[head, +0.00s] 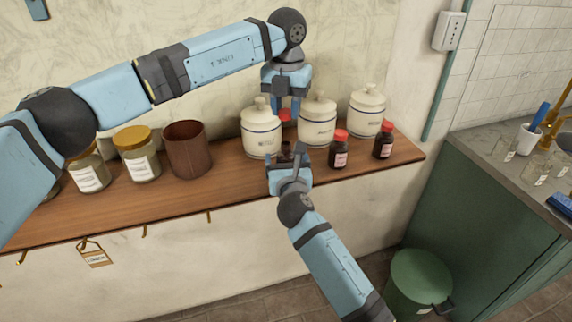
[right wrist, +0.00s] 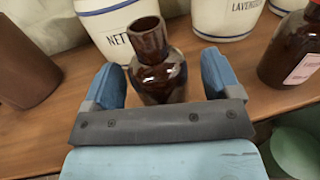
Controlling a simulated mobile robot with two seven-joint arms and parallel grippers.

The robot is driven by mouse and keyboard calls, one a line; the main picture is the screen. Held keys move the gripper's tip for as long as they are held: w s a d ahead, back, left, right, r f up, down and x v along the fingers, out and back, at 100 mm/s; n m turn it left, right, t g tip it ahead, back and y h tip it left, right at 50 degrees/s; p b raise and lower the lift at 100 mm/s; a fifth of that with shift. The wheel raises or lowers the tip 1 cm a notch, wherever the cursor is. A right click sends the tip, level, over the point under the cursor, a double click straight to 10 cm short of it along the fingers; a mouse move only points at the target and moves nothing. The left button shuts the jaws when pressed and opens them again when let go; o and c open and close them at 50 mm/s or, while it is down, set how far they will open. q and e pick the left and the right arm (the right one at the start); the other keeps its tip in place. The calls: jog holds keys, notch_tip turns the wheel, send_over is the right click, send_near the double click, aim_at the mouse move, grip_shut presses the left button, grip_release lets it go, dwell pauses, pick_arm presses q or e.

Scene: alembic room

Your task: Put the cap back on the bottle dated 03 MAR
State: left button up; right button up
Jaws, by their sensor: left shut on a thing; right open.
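An uncapped brown glass bottle (right wrist: 155,70) stands upright on the wooden shelf. Its neck is bare, and no label or date shows on the side I see. My right gripper (right wrist: 162,76) is open, with one finger on each side of the bottle; gaps show between glass and fingers. In the head view the right gripper (head: 289,161) mostly hides this bottle (head: 286,149). My left gripper (head: 286,105) points down above it, shut on a red cap (head: 286,115). The cap is apart from the bottle neck.
White jars (head: 262,130) stand close behind. Two red-capped brown bottles (head: 339,150) (head: 384,141) stand to the right, their labels unreadable. A brown container (head: 187,150) and glass jars (head: 137,153) stand left. The shelf (head: 225,180) is clear along its front left.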

aim_at(286, 143)
jog(key=shift+w, duration=0.35)
jog(key=shift+c, duration=0.2)
jog(key=c, duration=1.3)
pick_arm(q)
jog(key=shift+f, duration=2.5)
pick_arm(e)
jog(key=shift+c, duration=0.2)
pick_arm(q)
jog(key=shift+f, duration=0.9)
jog(key=shift+f, duration=0.5)
